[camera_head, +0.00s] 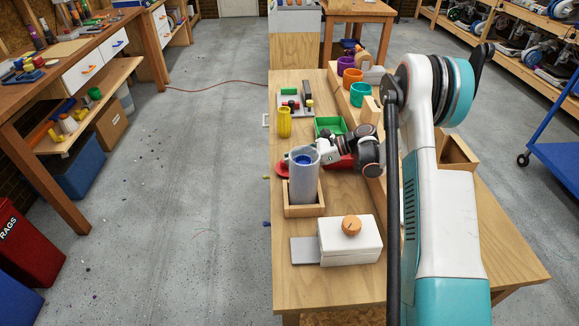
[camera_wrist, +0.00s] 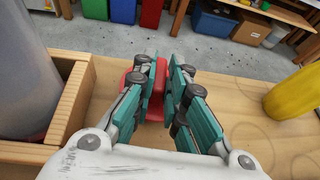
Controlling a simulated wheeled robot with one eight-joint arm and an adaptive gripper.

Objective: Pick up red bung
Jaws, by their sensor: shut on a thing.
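The red bung (camera_wrist: 161,78) is between the two fingers of my gripper (camera_wrist: 160,88) in the wrist view, low over the wooden bench top. The gripper is shut on it. Part of the bung shows to the left of the fingers. In the head view the red bung (camera_head: 283,170) shows just left of the grey cylinder, near the bench's left edge. My gripper (camera_head: 326,150) reaches left behind the cylinder, which hides its fingertips there.
The grey cylinder (camera_head: 304,184) stands in a wooden box (camera_head: 305,211) close beside the gripper. A yellow ribbed object (camera_head: 284,122) and a green tray (camera_head: 330,127) stand farther back. A white box (camera_head: 349,245) is at the front. Floor lies beyond the left edge.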

